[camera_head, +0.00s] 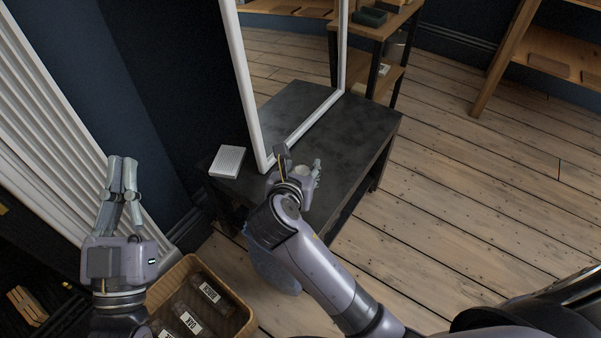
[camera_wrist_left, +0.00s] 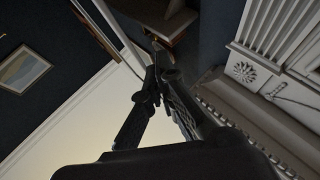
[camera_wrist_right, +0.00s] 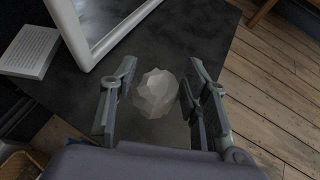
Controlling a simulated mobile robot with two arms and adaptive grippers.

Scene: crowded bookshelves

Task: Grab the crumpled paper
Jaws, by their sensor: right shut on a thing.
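The crumpled paper (camera_wrist_right: 155,94) is a pale, faceted ball between the two fingers of my right gripper (camera_wrist_right: 162,70) in the right wrist view. In the head view, my right gripper (camera_head: 300,158) is over the near part of the dark table, shut on the paper (camera_head: 302,170), which is partly hidden by the hand. My left gripper (camera_head: 123,162) is at the left of the head view, pointing up, empty, with its fingertips together. In the left wrist view, its fingertips (camera_wrist_left: 160,68) meet.
The dark table (camera_head: 365,125) carries a white-framed mirror (camera_head: 243,80) and a pale book (camera_head: 228,161) at its left corner. A wicker basket (camera_head: 247,318) with labelled items stands below. A white radiator (camera_head: 60,130) is at left. Wooden floor is open at right.

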